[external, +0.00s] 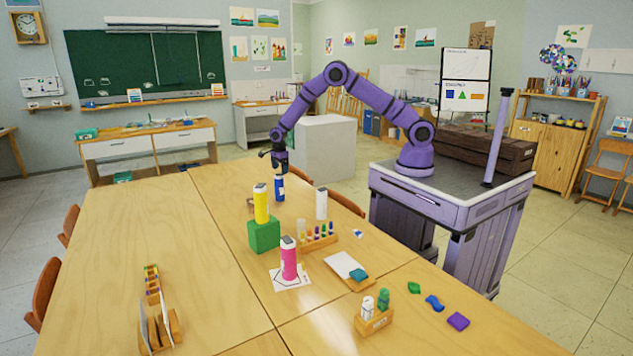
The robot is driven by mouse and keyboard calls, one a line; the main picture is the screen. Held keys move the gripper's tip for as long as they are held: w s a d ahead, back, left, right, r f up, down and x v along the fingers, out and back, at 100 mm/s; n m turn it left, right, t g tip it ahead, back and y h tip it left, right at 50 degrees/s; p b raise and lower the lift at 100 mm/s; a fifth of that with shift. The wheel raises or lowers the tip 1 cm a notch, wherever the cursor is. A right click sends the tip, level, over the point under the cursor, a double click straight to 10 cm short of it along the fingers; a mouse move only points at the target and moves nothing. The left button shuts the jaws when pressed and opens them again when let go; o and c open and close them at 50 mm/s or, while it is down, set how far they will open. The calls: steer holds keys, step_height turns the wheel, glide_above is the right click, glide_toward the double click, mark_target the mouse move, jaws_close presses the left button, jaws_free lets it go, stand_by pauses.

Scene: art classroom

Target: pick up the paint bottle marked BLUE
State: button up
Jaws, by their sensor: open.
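The blue paint bottle (280,189) stands upright on the far part of the wooden table. Its label is too small to read here. My gripper (279,170) is open and points down at the top of the blue bottle. Its fingers are right at the bottle's upper end; I cannot tell whether they touch it. The bottle's cap is hidden by the gripper. A yellow bottle (261,204) stands on a green block (264,235). A pink bottle (288,258) stands on a white sheet, and a white bottle (321,203) stands to the right.
A wooden rack of small colored bottles (318,240) lies between the white and pink bottles. A wooden holder (373,318) with a white and a green bottle is near the front. The table's left half (150,225) is mostly clear. Chairs stand along both table sides.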

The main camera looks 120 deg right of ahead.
mark_target(279, 180)
steer(key=f, duration=0.5)
steer(key=w+f, duration=0.1)
steer(key=f, duration=0.1)
steer(key=shift+a+f, duration=0.1)
steer(key=shift+f, duration=0.05)
steer(key=shift+c, duration=0.2)
